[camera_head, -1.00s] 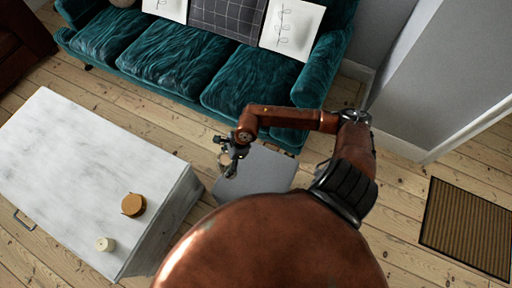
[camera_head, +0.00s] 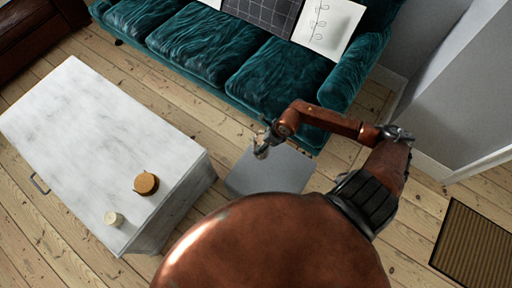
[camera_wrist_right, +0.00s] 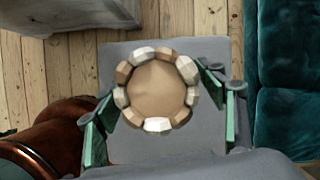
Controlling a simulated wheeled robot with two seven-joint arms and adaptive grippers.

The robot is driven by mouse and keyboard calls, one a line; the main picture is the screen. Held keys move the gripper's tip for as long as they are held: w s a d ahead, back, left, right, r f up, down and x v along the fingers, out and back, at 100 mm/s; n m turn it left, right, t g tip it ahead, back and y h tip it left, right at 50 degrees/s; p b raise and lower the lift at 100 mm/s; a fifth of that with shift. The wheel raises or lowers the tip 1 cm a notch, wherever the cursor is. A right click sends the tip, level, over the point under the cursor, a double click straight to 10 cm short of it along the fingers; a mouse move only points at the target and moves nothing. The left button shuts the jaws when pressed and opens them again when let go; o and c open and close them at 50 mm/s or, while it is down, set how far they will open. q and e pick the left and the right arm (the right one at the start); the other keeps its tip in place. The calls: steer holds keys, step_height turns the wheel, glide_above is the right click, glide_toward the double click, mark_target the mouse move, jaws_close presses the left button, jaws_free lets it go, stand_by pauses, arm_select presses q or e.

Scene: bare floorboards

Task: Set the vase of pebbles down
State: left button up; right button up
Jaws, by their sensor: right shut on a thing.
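The vase of pebbles (camera_wrist_right: 157,88) shows from above in the right wrist view, a tan round top ringed by pale and brown pebbles. My right gripper (camera_wrist_right: 160,104) is shut on it, with a green-padded finger on either side. In the head view the vase (camera_head: 261,153) is small and partly hidden by my right gripper (camera_head: 264,146). It appears in front of a grey, flat-topped stand (camera_head: 275,176); the gap between vase and stand cannot be told. The stand's grey top (camera_wrist_right: 120,62) also lies behind the vase in the wrist view. My left gripper is out of view.
A white marble-topped table (camera_head: 105,135) stands at the left, bearing a round wooden object (camera_head: 146,184) and a cream candle-like object (camera_head: 113,219). A teal sofa (camera_head: 215,55) is behind. A brown mat (camera_head: 478,245) lies at the right. Bare floorboards lie between.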

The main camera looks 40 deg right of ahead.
arm_select(q)
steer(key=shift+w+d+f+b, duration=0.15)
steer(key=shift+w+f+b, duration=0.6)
steer(key=shift+b, duration=0.25)
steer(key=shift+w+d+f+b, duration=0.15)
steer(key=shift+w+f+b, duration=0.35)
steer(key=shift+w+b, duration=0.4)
arm_select(e)
steer(key=w+d+f, duration=0.2)
steer(key=d+f, duration=0.4)
steer(key=f, duration=0.3)
steer(key=shift+w+f, duration=0.15)
steer(key=shift+f, duration=0.15)
steer(key=o, duration=2.1)
steer(key=shift+s+f, duration=0.1)
steer(key=shift+s, duration=0.1)
steer(key=shift+c, duration=0.2)
arm_select(q)
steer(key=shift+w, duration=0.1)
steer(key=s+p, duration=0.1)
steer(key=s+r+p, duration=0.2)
steer(key=p, duration=0.1)
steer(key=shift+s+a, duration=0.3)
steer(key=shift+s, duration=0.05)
arm_select(e)
steer(key=v, duration=1.2)
